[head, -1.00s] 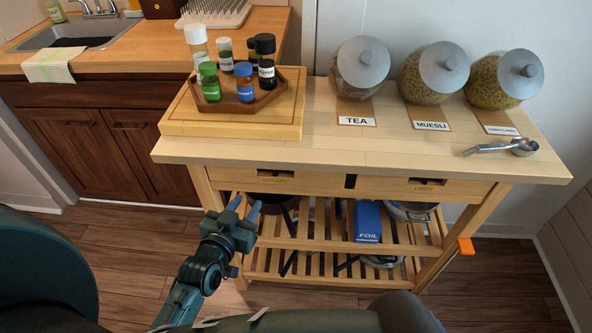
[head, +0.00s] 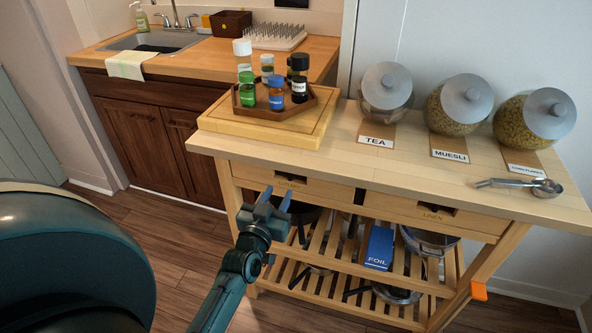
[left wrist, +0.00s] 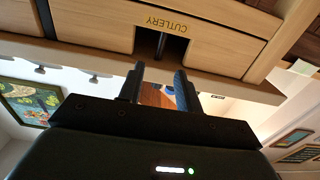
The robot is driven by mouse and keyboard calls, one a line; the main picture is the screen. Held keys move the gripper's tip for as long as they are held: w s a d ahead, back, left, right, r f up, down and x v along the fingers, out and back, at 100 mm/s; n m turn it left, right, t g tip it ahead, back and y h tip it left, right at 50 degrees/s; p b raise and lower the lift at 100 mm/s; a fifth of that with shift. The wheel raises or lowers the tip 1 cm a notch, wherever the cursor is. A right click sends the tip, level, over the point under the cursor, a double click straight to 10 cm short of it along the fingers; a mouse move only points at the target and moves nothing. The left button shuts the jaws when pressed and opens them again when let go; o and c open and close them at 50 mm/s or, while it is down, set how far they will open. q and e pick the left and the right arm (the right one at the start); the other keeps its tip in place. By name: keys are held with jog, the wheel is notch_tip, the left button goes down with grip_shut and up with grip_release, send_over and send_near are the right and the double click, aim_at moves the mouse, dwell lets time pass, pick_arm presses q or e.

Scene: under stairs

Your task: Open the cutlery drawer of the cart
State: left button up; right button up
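The wooden cart (head: 330,160) has two drawers side by side under its top. The cutlery drawer (head: 318,190) is the left one and looks shut. Its front shows upside down in the left wrist view (left wrist: 215,45), with the label CUTLERY and a dark handle cutout (left wrist: 160,46). My left gripper (head: 272,197) is in front of this drawer, slightly below and left of its cutout. In the left wrist view its two fingers (left wrist: 160,85) are apart with nothing held between them, pointing at the cutout and short of it. My right gripper is not in view.
The linen drawer (head: 405,208) is to the right. On the cart top are a board (head: 225,125) with a tray of bottles, several jars and a metal scoop (head: 535,186). The slatted shelf below holds pans and a blue foil box (head: 380,246). Floor is clear left of the cart.

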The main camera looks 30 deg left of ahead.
pick_arm(q)
jog(key=b+x, duration=0.5)
jog(key=x, duration=0.6)
jog(key=shift+f+b, duration=0.1)
jog(key=shift+b, duration=0.3)
jog(key=shift+w, duration=0.5)
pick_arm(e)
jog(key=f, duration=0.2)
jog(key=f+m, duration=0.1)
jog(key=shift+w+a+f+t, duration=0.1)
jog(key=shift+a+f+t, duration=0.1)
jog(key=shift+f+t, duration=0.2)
pick_arm(q)
jog(key=shift+c, duration=0.4)
jog(key=c, duration=0.6)
grip_shut()
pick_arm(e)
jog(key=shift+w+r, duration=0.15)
